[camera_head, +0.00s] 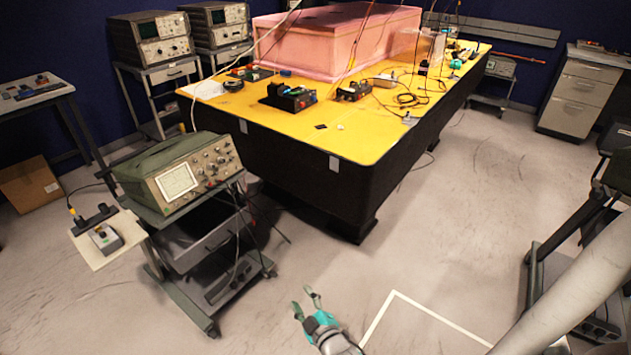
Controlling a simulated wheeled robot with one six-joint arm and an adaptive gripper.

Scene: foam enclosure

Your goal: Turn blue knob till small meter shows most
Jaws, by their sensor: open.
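My gripper (304,301) is at the bottom centre of the view, with its two fingers spread and nothing between them. It is above the grey floor, apart from the table and the carts. A small blue round thing (285,72) lies on the yellow table by the pink foam box; I cannot tell if it is a knob. Small dark boxes with red parts (291,97) sit near the table's front left. A small grey device (106,238) lies on a side shelf at the left. Which thing is the small meter is too small to tell.
The yellow table (365,130) bears the pink foam enclosure (325,48), cables and small devices. A green-grey oscilloscope (178,180) stands on a cart at the left. More instruments (150,38) stand behind. A drawer cabinet (580,92) is at the right.

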